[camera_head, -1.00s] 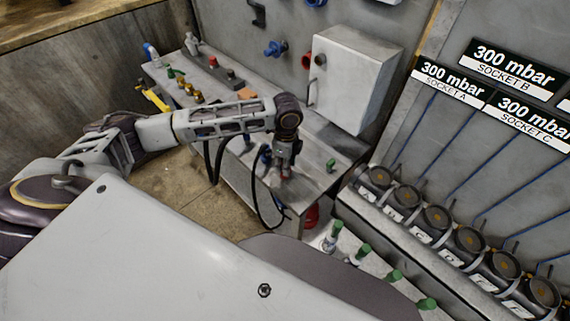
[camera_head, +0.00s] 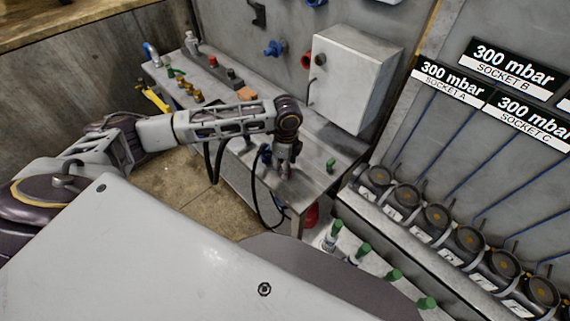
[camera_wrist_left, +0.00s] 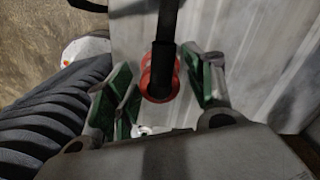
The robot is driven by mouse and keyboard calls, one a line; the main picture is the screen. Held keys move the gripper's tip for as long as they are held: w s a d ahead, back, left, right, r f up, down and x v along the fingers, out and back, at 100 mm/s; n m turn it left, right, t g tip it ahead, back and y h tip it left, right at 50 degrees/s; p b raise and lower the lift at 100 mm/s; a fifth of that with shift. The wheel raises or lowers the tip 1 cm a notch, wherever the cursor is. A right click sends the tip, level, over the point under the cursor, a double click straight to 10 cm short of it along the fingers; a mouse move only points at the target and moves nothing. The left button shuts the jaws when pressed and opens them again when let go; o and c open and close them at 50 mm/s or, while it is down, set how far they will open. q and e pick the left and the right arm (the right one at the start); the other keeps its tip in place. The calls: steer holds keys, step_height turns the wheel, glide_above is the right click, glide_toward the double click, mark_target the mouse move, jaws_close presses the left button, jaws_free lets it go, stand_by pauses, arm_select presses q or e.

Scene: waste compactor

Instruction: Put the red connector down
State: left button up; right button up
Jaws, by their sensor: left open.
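The red connector (camera_wrist_left: 160,78) shows in the left wrist view as a red ring around a black cable end. It is over the grey metal table top (camera_wrist_left: 240,40) and between the green-padded fingers of my left gripper (camera_wrist_left: 165,90). The fingers are spread, with a gap visible on each side of the connector. In the head view my left gripper (camera_head: 286,168) points down at the near right part of the table (camera_head: 318,180), and the connector is mostly hidden there. I cannot tell exactly how the connector's underside meets the table. My right gripper is not in view.
A black cable (camera_head: 256,195) hangs in a loop off the table's front edge. A green-topped fitting (camera_head: 331,164) stands right of my gripper. A grey box (camera_head: 352,78) is on the wall behind. Several fittings stand at the table's far left. Labelled round sockets (camera_head: 437,217) line the right.

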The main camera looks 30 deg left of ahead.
arm_select(q)
step_height(320, 180, up, 12)
steer(key=shift+d+r+b, duration=0.1)
steer(key=shift+b, duration=0.2)
stand_by(0.5)
stand_by(0.7)
